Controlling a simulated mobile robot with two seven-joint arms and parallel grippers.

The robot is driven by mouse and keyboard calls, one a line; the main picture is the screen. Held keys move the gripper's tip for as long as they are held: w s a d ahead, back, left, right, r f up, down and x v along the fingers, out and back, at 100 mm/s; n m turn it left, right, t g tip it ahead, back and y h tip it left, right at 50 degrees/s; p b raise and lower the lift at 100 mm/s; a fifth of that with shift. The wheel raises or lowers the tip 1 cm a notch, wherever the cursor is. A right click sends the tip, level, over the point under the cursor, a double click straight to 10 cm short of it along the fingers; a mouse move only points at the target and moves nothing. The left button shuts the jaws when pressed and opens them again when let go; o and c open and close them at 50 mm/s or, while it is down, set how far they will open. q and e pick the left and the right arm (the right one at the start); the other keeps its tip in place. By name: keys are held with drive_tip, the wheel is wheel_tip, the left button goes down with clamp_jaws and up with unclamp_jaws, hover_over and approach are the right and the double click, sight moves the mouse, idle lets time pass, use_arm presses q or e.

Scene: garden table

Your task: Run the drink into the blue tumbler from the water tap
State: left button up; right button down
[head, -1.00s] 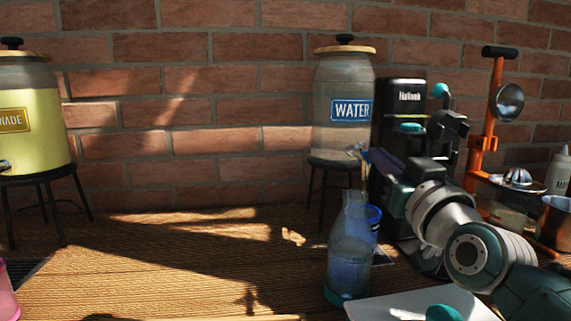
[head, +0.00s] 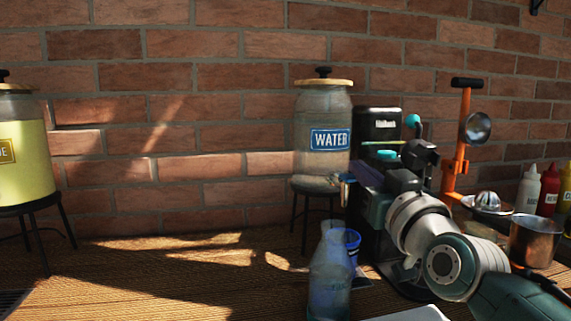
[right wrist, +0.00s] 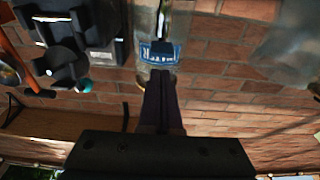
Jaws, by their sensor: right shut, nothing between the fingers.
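The water dispenser (head: 322,155), a clear jar with a wooden lid and a blue WATER label, stands on a dark stand at the wall. Its tap (head: 345,178) is small and partly covered by my right gripper. The blue tumbler (head: 354,241) stands below the tap, mostly hidden behind a clear bluish bottle (head: 330,278); its contents cannot be seen. My right gripper (head: 352,179) is shut and empty, its fingertips at the tap; contact is unclear. In the right wrist view, the shut fingers (right wrist: 159,80) point at the dispenser's label (right wrist: 160,52). My left gripper is not in view.
A black coffee machine (head: 378,125) stands right of the dispenser, close behind my right arm. An orange press (head: 462,140), a metal pot (head: 535,240) and sauce bottles (head: 549,190) are farther right. A yellow drink dispenser (head: 22,160) stands left. The table between is clear.

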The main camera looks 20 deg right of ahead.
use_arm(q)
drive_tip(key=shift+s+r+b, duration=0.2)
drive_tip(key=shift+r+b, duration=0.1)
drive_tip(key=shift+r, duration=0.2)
use_arm(e)
drive_tip(key=r+v, duration=0.1)
drive_tip(key=v, duration=0.9)
drive_tip(key=shift+s+r, duration=0.25)
drive_tip(key=shift+r, duration=0.15)
drive_tip(key=shift+a, duration=0.1)
